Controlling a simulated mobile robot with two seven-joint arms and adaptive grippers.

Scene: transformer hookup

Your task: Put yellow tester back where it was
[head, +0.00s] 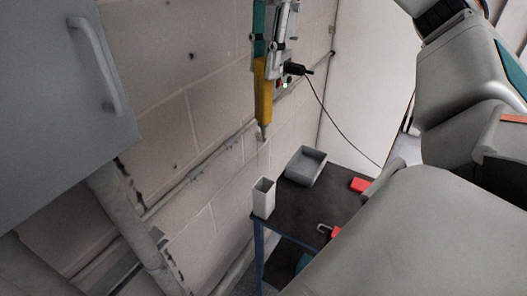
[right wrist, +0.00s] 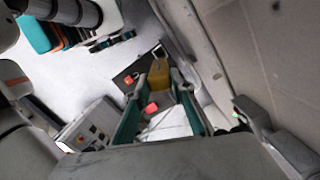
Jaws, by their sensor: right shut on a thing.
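The yellow tester (head: 263,97) hangs upright in the head view, its grey tip pointing down, in front of the block wall. My right gripper (head: 270,58) is shut on its upper part and holds it well above the dark table (head: 290,208). In the right wrist view the yellow tester (right wrist: 158,76) shows between the fingertips of my right gripper (right wrist: 163,80). An open-topped white holder (head: 263,199) stands on the table's near left corner, below the tester and apart from it. My left gripper is not in view.
A grey tray (head: 304,167) sits on the table behind the holder. A red block (head: 360,185) and a red and grey item (head: 326,230) lie to the right. A grey cabinet (head: 50,110) is at left. A thin pipe (head: 205,165) runs along the wall.

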